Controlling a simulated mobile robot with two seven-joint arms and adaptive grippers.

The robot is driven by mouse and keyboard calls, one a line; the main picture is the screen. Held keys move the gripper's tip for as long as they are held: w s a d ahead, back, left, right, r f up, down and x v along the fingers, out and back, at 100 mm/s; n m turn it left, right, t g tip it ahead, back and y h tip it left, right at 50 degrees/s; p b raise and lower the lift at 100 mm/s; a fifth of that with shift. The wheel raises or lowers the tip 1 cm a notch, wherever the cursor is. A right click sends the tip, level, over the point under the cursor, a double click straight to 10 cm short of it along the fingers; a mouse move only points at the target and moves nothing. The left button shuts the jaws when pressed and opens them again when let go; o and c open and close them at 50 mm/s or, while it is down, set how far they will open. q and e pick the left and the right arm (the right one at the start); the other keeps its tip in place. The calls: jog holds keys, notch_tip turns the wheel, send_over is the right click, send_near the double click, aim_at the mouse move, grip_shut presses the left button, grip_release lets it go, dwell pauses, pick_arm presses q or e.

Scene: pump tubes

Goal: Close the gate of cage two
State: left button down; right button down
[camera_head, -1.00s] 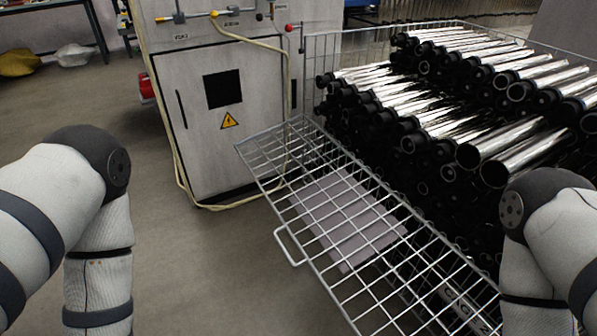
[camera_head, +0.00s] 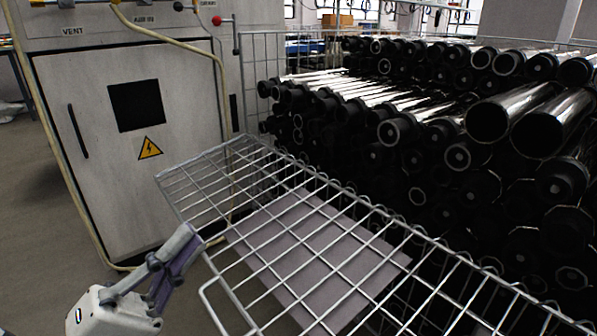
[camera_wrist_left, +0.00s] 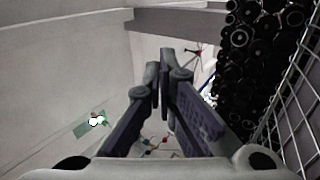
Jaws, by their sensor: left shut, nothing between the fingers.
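The cage gate (camera_head: 262,205) is a silver wire mesh panel, swung down and standing out from the cage front, open. A bent wire handle (camera_head: 207,304) sticks out from its near left edge. The cage (camera_head: 245,82) behind it is packed with black-ended shiny tubes (camera_head: 390,130). My left gripper (camera_head: 190,238) is shut and empty, just left of the gate's outer edge, above the handle. Contact with the gate cannot be told. In the left wrist view its closed fingers (camera_wrist_left: 164,62) show, with wire mesh (camera_wrist_left: 296,110) on the right. My right gripper is out of view.
A grey electrical cabinet (camera_head: 115,190) with a yellow warning triangle stands left of the cage, with a yellowish hose (camera_head: 185,45) hanging down it. A pale flat panel (camera_head: 310,270) shows through the gate mesh. Bare floor (camera_head: 45,240) lies at the left.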

pick_arm(q)
jog(key=b+x, duration=0.1)
jog(key=x, duration=1.3)
jog(key=shift+r, duration=0.2)
jog(key=shift+s, duration=0.2)
dwell(0.9)
